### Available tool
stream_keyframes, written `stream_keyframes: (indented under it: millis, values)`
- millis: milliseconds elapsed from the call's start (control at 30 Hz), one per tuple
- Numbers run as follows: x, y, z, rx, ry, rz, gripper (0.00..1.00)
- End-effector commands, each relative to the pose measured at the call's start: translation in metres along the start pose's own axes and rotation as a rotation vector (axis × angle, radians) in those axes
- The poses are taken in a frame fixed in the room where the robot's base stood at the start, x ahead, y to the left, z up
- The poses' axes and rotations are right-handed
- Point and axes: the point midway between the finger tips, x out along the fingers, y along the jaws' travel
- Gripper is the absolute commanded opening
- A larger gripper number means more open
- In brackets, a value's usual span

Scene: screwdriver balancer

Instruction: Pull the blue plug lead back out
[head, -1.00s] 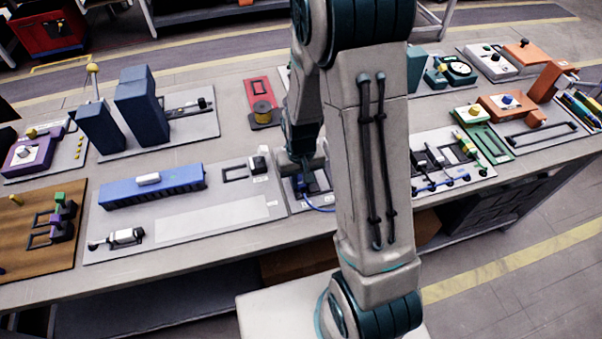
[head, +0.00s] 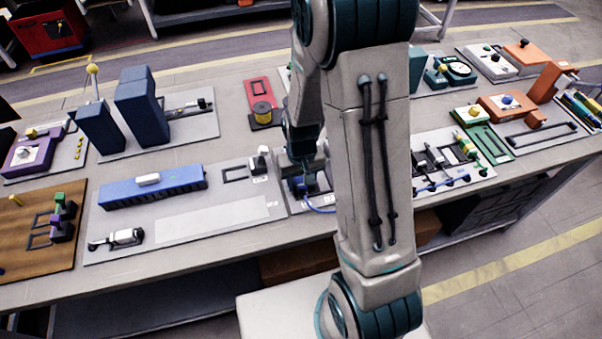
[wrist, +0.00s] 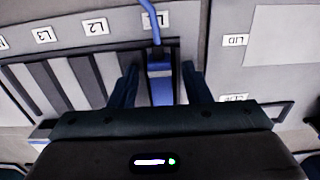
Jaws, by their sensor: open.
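The blue plug (wrist: 160,88) sits between the fingers of my gripper (wrist: 160,76) in the wrist view. The gripper's body hides the area below the plug. In the head view the blue lead (head: 319,209) curves out beside my arm at the front of its panel. My arm hides part of that panel.
Dark slots (wrist: 62,82) lie left of the plug in the wrist view, near L2 and L3 labels. In the head view, a blue ribbed block (head: 153,187) stands left; other fixtures crowd the bench.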

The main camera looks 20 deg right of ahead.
Motion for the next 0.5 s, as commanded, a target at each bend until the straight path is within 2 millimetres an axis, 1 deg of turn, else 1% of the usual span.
stream_keyframes:
  millis: [500]
  values:
    - [-0.05, 0.0, 0.0, -0.001, 0.002, 0.0, 0.44]
